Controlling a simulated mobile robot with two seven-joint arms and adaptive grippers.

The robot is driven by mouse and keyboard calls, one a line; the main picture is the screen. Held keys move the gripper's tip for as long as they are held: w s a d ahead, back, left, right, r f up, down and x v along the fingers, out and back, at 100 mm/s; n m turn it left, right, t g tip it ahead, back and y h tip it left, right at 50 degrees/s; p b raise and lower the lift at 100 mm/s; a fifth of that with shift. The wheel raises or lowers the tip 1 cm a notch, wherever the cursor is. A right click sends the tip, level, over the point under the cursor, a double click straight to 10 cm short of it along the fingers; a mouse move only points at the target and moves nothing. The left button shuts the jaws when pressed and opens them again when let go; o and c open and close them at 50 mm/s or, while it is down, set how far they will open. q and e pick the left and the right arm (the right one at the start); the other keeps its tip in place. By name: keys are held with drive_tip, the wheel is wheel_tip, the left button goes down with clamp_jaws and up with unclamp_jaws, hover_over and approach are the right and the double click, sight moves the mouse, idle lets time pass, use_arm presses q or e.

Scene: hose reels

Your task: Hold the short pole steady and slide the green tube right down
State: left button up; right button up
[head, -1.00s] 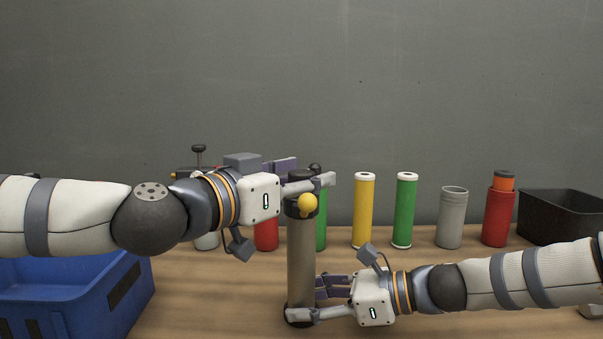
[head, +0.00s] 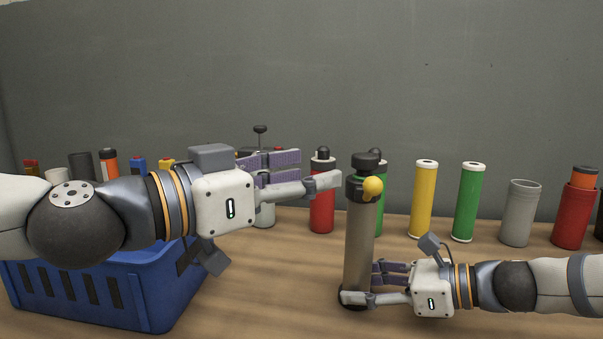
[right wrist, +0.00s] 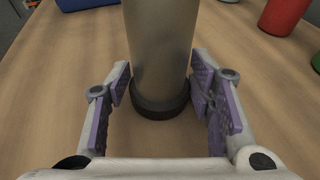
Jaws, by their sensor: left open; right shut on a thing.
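A grey-brown cylinder (head: 359,245) stands upright on the table with a dark base ring, a black top and a yellow knob (head: 372,188). I cannot tell whether it is the short pole. My right gripper (head: 362,285) is shut on it near its base; the right wrist view shows the cylinder (right wrist: 158,45) between the fingers. My left gripper (head: 320,170) is open and empty, its fingertips just left of the black top. A green tube (head: 468,203) with white ends stands behind to the right. Another green cylinder (head: 380,205) with a black top is partly hidden behind the grey-brown one.
A blue crate (head: 90,295) stands at the left, under my left arm. A row of red (head: 321,208), yellow (head: 422,200) and grey (head: 519,213) cylinders lines the back by the wall. The front middle of the table is clear.

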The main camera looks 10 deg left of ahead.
drive_tip(key=shift+f, duration=0.1)
drive_tip(key=o, duration=0.9)
